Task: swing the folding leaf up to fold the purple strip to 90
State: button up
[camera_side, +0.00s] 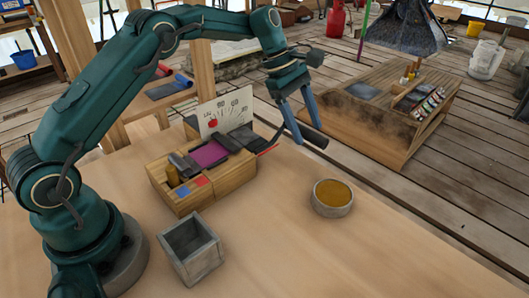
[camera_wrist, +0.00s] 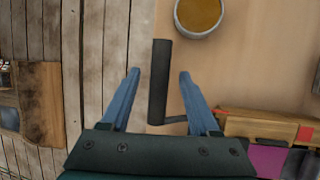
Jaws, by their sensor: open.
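The purple strip (camera_side: 210,153) lies flat across the wooden bending block (camera_side: 195,192), with dark plates beside it. It also shows at the lower right of the wrist view (camera_wrist: 268,160). The dark folding leaf (camera_side: 242,136) appears to lie flat on the strip's right side. A black cylindrical handle (camera_wrist: 158,82) joins it by a thin rod (camera_wrist: 176,119). My gripper (camera_wrist: 159,76) is open, its blue fingers on either side of the handle, with gaps and not gripping it. In the side view my gripper (camera_side: 307,133) is at the handle, right of the block.
A white dial board (camera_side: 225,110) with a red mark stands behind the strip. A round bowl with amber contents (camera_side: 332,197) sits on the table to the right, near the handle in the wrist view. An open grey square box (camera_side: 190,250) stands in front of the block.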

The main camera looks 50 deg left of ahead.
jog(key=shift+d+f, duration=0.15)
jog(key=shift+f, duration=0.15)
grip_shut()
dwell(1.3)
